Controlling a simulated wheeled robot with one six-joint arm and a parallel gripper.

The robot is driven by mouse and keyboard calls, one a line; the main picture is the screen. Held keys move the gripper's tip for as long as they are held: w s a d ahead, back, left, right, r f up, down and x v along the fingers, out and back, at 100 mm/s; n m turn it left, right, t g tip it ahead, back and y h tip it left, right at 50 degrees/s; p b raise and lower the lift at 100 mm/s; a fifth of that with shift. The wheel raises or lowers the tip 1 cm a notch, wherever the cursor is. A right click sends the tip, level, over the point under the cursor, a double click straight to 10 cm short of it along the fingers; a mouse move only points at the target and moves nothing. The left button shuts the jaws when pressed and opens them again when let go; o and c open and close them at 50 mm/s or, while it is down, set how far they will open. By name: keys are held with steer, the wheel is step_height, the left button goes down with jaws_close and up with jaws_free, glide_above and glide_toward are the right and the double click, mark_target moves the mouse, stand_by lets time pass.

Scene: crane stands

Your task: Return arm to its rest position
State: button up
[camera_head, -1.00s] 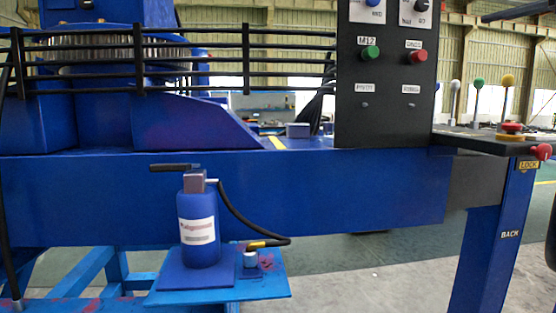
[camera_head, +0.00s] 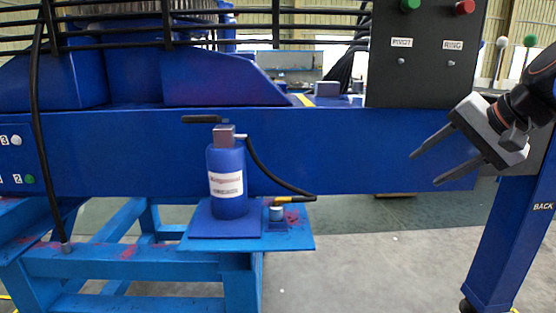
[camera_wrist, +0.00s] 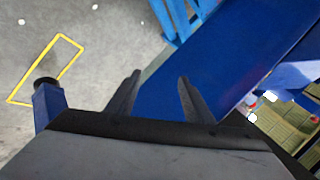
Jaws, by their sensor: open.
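My gripper (camera_head: 428,168) is in the right part of the head view, with its two grey fingers spread apart and pointing left and down. Nothing is between them. In the wrist view both fingers (camera_wrist: 157,88) show apart and empty, in front of the blue crane beam. The gripper is in front of the blue beam (camera_head: 330,150), to the right of the blue extinguisher-like bottle (camera_head: 228,190) and clear of it. Part of my dark arm shows at the right edge of the head view.
The bottle stands upright on a blue shelf (camera_head: 300,241) with a black hose. A black control panel (camera_head: 425,70) is above and left of my arm. A blue post (camera_head: 505,240) marked BACK stands below it. Open grey floor (camera_head: 390,275) lies between shelf and post. A yellow floor outline (camera_wrist: 62,62) shows in the wrist view.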

steer(key=s+a+f+n+g+h, duration=0.1)
steer(key=s+f+n, duration=0.3)
steer(key=f, duration=1)
steer(key=s+a+f+n+g+h, duration=0.2)
steer(key=s+f+n, duration=0.2)
steer(key=s+f, duration=0.7)
step_height(320, 180, down, 3)
steer(key=shift+a+n, duration=0.15)
steer(key=shift+n, duration=0.25)
